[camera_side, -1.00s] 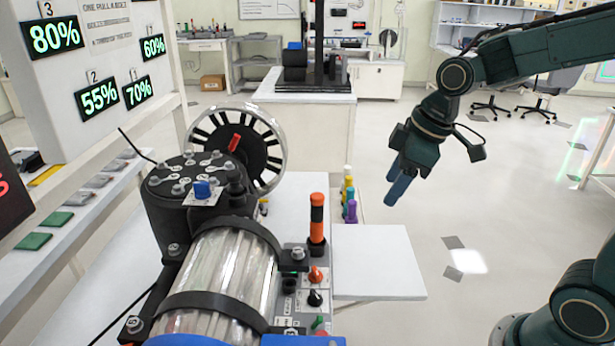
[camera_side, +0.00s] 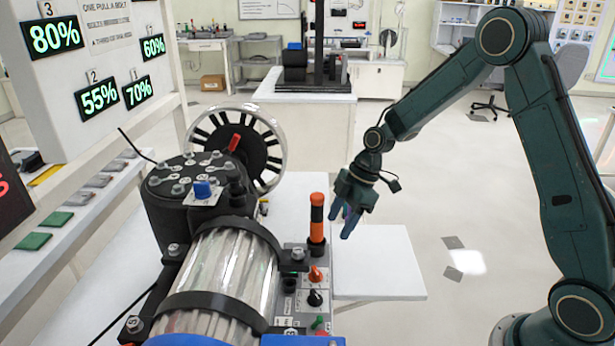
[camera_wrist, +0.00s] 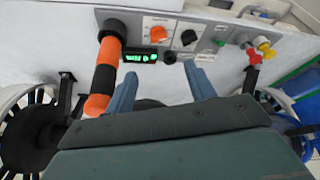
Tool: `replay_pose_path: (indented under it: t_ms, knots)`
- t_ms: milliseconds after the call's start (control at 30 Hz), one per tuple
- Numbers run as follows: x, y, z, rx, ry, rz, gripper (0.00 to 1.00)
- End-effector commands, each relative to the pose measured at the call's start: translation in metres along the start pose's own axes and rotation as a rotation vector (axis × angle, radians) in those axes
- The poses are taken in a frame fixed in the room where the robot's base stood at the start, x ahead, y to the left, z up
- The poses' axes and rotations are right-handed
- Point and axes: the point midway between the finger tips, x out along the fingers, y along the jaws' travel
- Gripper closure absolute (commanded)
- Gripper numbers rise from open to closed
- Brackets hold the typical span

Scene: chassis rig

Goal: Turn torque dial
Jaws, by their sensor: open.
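A grey control panel (camera_wrist: 220,43) carries an orange dial (camera_wrist: 158,34) and a black dial (camera_wrist: 189,38). In the side view, the orange dial (camera_side: 316,275) and the black dial (camera_side: 314,298) sit below an upright orange-and-black handle (camera_side: 317,220). The labels are too small to read, so I cannot tell which is the torque dial. My gripper (camera_side: 340,225) is open and empty, with blue fingers pointing down, just right of the handle and above the dials. In the wrist view, my gripper's (camera_wrist: 162,72) fingertips point toward the two dials, apart from them.
The handle (camera_wrist: 103,70) stands close left of my fingers in the wrist view, beside a small green-lit display (camera_wrist: 140,58). Red and yellow knobs (camera_wrist: 260,50) are at the panel's right. A clear cylinder (camera_side: 225,275) lies left of the panel; a bare white shelf (camera_side: 380,262) is right.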

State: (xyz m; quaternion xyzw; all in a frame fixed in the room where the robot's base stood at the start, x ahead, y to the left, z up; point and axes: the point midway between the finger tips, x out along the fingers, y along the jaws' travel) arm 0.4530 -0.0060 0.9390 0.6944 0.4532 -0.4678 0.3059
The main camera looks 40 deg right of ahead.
Motion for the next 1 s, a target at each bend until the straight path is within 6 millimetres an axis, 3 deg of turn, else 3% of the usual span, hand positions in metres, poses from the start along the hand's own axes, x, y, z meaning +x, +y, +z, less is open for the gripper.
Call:
replay_pose_path:
  t_ms: [567,1000]
  knots:
    - [0.019,0.003,0.003,-0.020,0.009,-0.010,0.45]
    - [0.075,0.002,0.003,-0.020,0.008,-0.013,0.45]
